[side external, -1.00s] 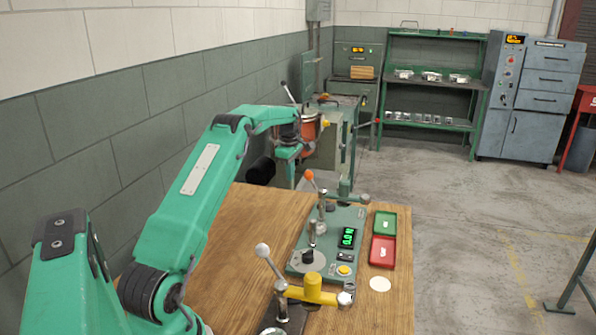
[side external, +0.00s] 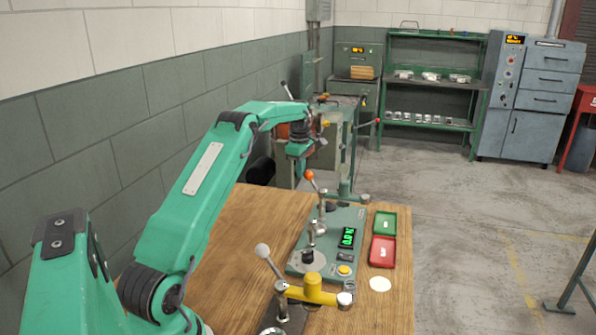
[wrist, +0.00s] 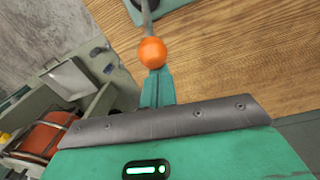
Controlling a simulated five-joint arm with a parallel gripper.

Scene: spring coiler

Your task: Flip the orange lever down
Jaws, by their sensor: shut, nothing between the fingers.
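The orange lever is a metal rod topped by an orange ball knob (side external: 309,174). It stands raised and leaning at the far end of the green machine plate on the wooden table. In the wrist view the knob (wrist: 153,52) is just beyond my fingertips, its rod running up out of the picture. My gripper (side external: 300,168) is shut and empty, just left of the knob in the side view. Its green fingers (wrist: 157,86) are together in the wrist view, very close to the knob. I cannot tell whether they touch.
The plate (side external: 346,220) carries a green-lit display (side external: 347,238) and a yellow button (side external: 344,270). A green tray (side external: 384,223) and a red tray (side external: 383,251) lie to its right. A white-knobbed lever (side external: 263,250) and a yellow fixture (side external: 313,289) are nearer. The table's left part is clear.

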